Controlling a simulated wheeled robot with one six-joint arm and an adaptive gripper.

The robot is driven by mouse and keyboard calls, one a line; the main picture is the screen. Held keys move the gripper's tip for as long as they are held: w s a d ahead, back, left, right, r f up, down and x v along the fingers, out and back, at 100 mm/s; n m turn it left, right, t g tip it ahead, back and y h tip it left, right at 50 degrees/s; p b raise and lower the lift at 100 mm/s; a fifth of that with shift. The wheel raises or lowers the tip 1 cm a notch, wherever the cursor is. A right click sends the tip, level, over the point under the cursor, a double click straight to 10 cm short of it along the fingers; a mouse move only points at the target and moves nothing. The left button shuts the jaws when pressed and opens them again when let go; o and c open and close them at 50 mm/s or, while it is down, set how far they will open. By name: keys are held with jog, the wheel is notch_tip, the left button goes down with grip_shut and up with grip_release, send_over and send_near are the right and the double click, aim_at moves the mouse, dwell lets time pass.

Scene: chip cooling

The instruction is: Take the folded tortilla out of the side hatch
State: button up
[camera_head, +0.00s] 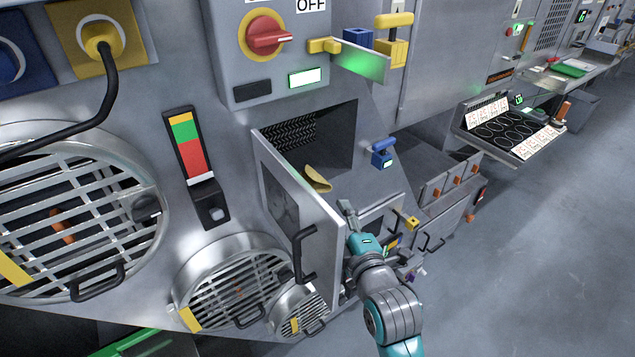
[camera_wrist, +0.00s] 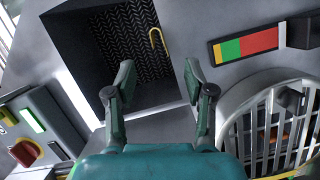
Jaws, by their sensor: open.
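The folded tortilla (camera_head: 318,179) is a small yellow curved piece inside the side hatch, at the lower part of its opening. In the wrist view the tortilla (camera_wrist: 156,40) shows as a thin yellow hook against the dark patterned mesh, beyond the fingertips. The hatch door (camera_head: 290,205) is swung open toward the camera, with a black handle on it. My gripper (camera_head: 348,208) is just outside the hatch, to the right of the open door. In the wrist view my gripper (camera_wrist: 158,78) has its two fingers wide apart with nothing between them.
A blue-handled latch (camera_head: 382,155) sits right of the opening. A control box with a red rotary switch (camera_head: 268,37) juts out above. Round fan grilles (camera_head: 235,285) lie lower left. The grey floor (camera_head: 540,230) on the right is clear.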

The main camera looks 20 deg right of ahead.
aim_at(327, 189)
jog(key=shift+n, duration=0.5)
jog(key=shift+w+d+f, duration=0.1)
jog(key=shift+w+f, duration=0.05)
jog(key=shift+w, duration=2.4)
jog(key=shift+w+f, duration=0.1)
jog(key=shift+w, duration=2.45)
jog(key=c, duration=0.9)
